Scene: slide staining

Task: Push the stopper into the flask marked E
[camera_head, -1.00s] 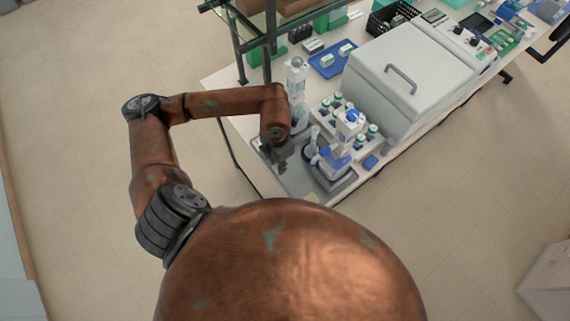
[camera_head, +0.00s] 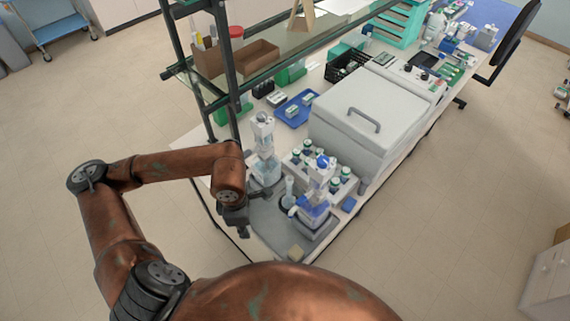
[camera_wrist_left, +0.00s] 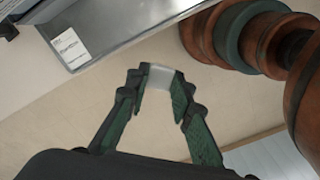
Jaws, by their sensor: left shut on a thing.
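My left gripper (camera_head: 237,226) is at the near left corner of the bench, left of a clear narrow-necked glass vessel (camera_head: 289,193). In the left wrist view my left gripper (camera_wrist_left: 160,82) is shut on a small pale, translucent piece (camera_wrist_left: 158,75), which looks like the stopper. The fingers hide its sides. A vessel with blue on it (camera_head: 312,208) stands on a grey device right of the glass vessel. I cannot read a letter E on any vessel, so I cannot tell which is the marked flask. My right gripper is out of view.
A tall white and clear apparatus (camera_head: 264,150) stands behind the gripper. A shelf post (camera_head: 228,85) rises behind the arm. Floor lies left of the bench.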

